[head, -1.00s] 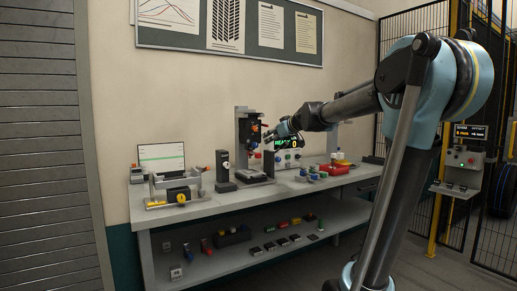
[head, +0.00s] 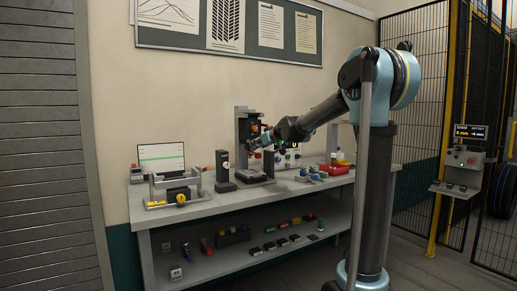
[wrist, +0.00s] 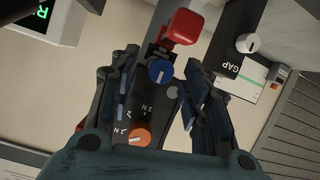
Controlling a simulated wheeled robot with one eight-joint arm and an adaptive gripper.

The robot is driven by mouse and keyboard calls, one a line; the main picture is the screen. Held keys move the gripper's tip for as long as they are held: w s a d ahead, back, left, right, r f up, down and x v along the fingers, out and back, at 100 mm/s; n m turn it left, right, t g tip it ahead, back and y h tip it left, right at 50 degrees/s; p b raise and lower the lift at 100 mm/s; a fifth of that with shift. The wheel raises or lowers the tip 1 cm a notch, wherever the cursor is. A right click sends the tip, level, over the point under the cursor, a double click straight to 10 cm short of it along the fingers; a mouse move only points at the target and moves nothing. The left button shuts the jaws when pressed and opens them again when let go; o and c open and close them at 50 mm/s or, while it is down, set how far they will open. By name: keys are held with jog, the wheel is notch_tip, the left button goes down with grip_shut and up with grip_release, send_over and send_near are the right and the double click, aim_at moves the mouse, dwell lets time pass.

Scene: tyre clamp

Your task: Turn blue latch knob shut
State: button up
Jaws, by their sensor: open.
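The blue latch knob (wrist: 160,71) shows in the wrist view on a dark panel, with a pale pointer line across its face. An orange knob (wrist: 139,135) sits on the same panel, nearer my gripper's palm. My gripper (wrist: 158,88) is open, with one finger on each side of the panel and the blue knob between them in the picture. I cannot tell if a finger touches it. In the head view my gripper (head: 256,142) is in front of the dark upright clamp stand (head: 241,120) and hides part of it. The blue knob cannot be made out there.
A red block (wrist: 182,27) stands just beyond the blue knob. A black GAP unit with a white knob (wrist: 247,43) is close by on the right; it also stands left of the clamp in the head view (head: 223,172). The bench (head: 215,207) holds other fixtures.

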jog(key=shift+w+a+f, duration=0.25)
jog(key=shift+w+a, duration=0.1)
jog(key=shift+w, duration=0.15)
grip_shut()
jog(key=shift+w+d+m+g+y, duration=0.15)
jog(key=shift+m+g+y, duration=0.2)
jog(key=shift+m, duration=0.45)
jog(key=shift+m+g+y, duration=0.35)
jog(key=shift+m+y, duration=0.5)
jog(key=shift+m, duration=0.45)
jog(key=shift+d, duration=0.1)
